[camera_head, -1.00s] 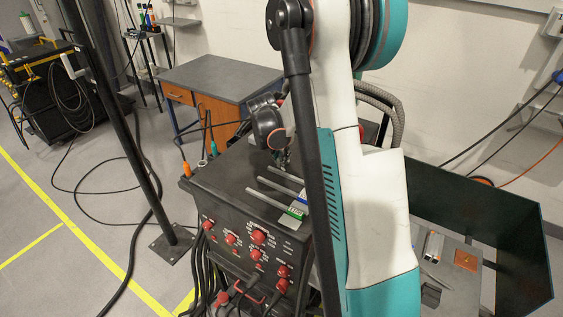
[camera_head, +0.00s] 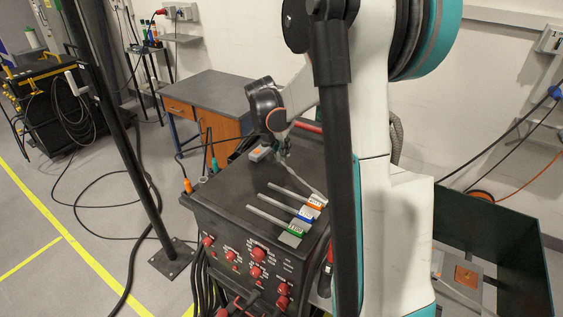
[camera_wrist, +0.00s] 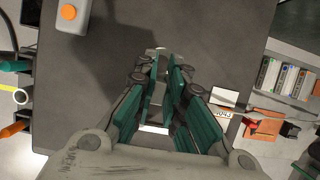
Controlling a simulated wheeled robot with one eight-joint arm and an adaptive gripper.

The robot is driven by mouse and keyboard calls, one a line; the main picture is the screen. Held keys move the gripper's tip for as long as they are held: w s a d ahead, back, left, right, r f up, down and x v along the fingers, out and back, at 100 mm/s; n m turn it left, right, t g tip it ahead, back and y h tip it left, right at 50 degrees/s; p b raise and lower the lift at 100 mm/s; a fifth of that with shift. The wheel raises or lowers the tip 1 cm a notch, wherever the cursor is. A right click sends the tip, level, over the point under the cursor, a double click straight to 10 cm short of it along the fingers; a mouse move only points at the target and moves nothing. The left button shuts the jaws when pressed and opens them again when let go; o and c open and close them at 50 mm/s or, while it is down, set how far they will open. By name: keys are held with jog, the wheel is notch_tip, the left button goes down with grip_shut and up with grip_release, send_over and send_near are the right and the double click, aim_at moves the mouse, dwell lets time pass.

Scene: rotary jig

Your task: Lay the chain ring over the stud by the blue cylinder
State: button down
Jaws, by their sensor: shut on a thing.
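My gripper (camera_head: 283,148) is over the top of the black cabinet (camera_head: 226,196), pointing down. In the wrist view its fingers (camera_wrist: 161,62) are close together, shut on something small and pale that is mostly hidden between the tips. In the head view a thin pale strip runs from the gripper down toward the coloured labels; I cannot tell whether it is the chain. I cannot make out the ring, the stud or a blue cylinder.
A grey box with an orange button (camera_head: 260,153) sits at the cabinet's back edge; it also shows in the wrist view (camera_wrist: 70,14). Green (camera_head: 210,163) and orange (camera_head: 187,185) handles stand at the left edge. A dark green bin (camera_head: 490,235) is at right. The left cabinet top is clear.

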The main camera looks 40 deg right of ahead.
notch_tip(320, 180, up, 10)
jog(key=shift+r+p, duration=0.1)
jog(key=shift+p, duration=0.45)
jog(key=shift+s, duration=0.1)
